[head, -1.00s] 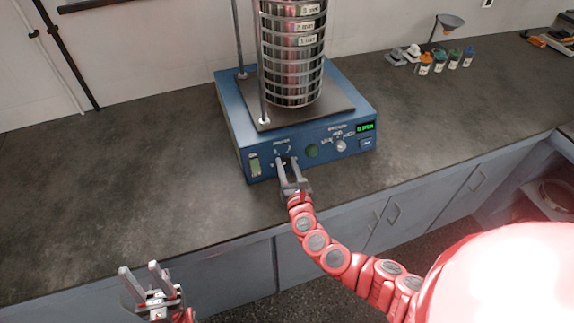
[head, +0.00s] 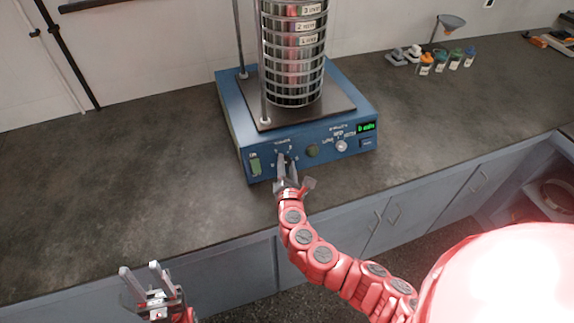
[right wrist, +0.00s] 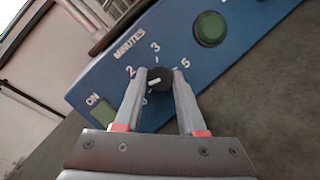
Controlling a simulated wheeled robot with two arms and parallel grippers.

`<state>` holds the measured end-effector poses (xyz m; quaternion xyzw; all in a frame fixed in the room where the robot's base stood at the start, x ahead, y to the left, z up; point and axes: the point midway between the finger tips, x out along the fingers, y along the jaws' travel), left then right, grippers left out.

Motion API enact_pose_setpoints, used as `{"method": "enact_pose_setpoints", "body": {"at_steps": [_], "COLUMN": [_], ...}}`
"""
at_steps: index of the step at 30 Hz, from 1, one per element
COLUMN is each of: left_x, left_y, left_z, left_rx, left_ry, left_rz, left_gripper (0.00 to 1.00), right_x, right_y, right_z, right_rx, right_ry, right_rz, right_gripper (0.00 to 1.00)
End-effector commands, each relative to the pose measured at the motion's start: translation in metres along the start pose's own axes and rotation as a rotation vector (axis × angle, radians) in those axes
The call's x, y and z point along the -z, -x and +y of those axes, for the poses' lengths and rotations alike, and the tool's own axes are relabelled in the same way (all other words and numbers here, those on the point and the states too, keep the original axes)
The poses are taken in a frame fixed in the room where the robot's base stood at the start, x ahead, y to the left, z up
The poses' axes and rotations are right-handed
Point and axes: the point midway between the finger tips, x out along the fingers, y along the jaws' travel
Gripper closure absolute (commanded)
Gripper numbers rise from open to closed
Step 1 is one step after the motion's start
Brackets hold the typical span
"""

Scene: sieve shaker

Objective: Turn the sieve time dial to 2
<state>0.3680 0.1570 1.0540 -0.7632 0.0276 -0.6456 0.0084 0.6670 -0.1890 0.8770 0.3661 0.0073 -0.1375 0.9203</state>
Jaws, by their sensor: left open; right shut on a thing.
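The sieve shaker (head: 262,148) is a blue box on the counter with a tall sieve stack (head: 292,60) on top. Its black minutes dial (right wrist: 160,84) has a white mark and sits among printed numbers; 2, 3 and 5 are readable in the right wrist view. The mark points left, slightly below the 2; its exact setting is hard to tell. My right gripper (head: 287,160) is shut on the dial, one finger on each side, and mostly hides it in the head view. My left gripper (head: 140,272) is open and empty at the lower left, in front of the counter.
A green ON switch (head: 255,166) is left of the dial and a round green button (head: 312,151) right of it. A lit green display (head: 366,127) is at the panel's right. Small bottles (head: 447,61) stand far right. The counter left of the shaker is clear.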

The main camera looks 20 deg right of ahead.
Motion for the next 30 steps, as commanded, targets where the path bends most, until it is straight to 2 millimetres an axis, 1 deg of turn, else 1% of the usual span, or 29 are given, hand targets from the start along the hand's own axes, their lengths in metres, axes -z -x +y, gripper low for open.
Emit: {"method": "enact_pose_setpoints", "body": {"at_steps": [6,15,21,30], "left_x": [0.0000,0.0001,0.0002,0.0003], "left_y": [-0.0003,-0.0011,-0.0015,-0.0017], "left_z": [0.0000,0.0000,-0.0001,-0.0001], "left_rx": [0.000,0.000,0.000,0.000], "left_ry": [0.000,0.000,0.000,0.000], "left_rz": [0.000,0.000,0.000,0.000], "left_gripper": [0.55,0.55,0.55,0.55], "right_x": [-0.0022,-0.0032,-0.0032,-0.0035], "right_y": [-0.0005,-0.0009,-0.0010,-0.0008], "right_z": [0.0035,0.0024,0.0033,0.0031], "right_rx": [0.069,0.157,0.192,0.216], "right_ry": [-0.194,-0.411,-0.508,-0.570], "right_rz": [0.004,0.010,0.015,0.016], "right_gripper": [1.00,1.00,1.00,1.00]}}
